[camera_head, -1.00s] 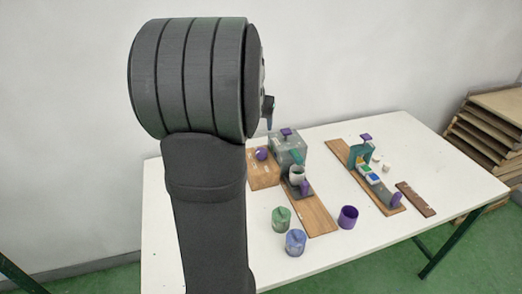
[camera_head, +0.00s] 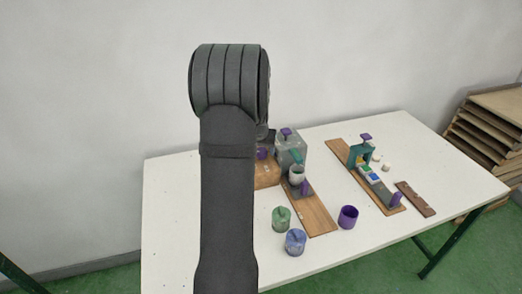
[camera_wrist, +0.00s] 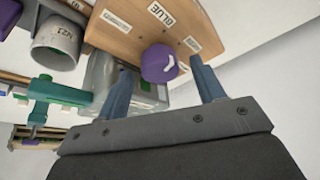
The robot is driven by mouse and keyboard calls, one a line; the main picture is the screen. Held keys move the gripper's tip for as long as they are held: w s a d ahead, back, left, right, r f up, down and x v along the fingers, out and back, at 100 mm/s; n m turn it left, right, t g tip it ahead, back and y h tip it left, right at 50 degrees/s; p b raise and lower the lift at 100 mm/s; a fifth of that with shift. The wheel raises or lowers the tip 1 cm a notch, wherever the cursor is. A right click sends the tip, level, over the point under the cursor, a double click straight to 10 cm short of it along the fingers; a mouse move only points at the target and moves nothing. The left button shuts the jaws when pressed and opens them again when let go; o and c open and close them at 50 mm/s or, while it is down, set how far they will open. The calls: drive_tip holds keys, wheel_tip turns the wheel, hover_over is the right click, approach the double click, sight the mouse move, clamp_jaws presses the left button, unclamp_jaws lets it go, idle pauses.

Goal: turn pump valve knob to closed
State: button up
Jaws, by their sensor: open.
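The purple knob (camera_wrist: 158,63) with a white pointer mark sits on a wooden panel (camera_wrist: 118,40) in the wrist view. The panel carries white labels, one reading BLUE; the others are hard to read. The knob also shows in the head view (camera_head: 262,154), partly hidden by my arm. My gripper (camera_wrist: 160,66) is open, its two blue fingers on either side of the knob with gaps showing. Contact with the knob is not visible. In the head view my gripper is mostly hidden behind my arm.
A grey pump box (camera_head: 291,150) with a teal spout stands beside the panel, with a grey cup (camera_head: 297,174) below it. Green (camera_head: 281,218) and blue (camera_head: 296,241) pots and a purple cup (camera_head: 348,217) stand in front. The table's right front is clear.

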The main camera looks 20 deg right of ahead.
drive_tip(key=shift+w+d+f, duration=0.1)
drive_tip(key=shift+w+f, duration=0.1)
drive_tip(key=shift+f, duration=0.3)
drive_tip(key=c, duration=1)
drive_tip(key=shift+o, duration=0.2)
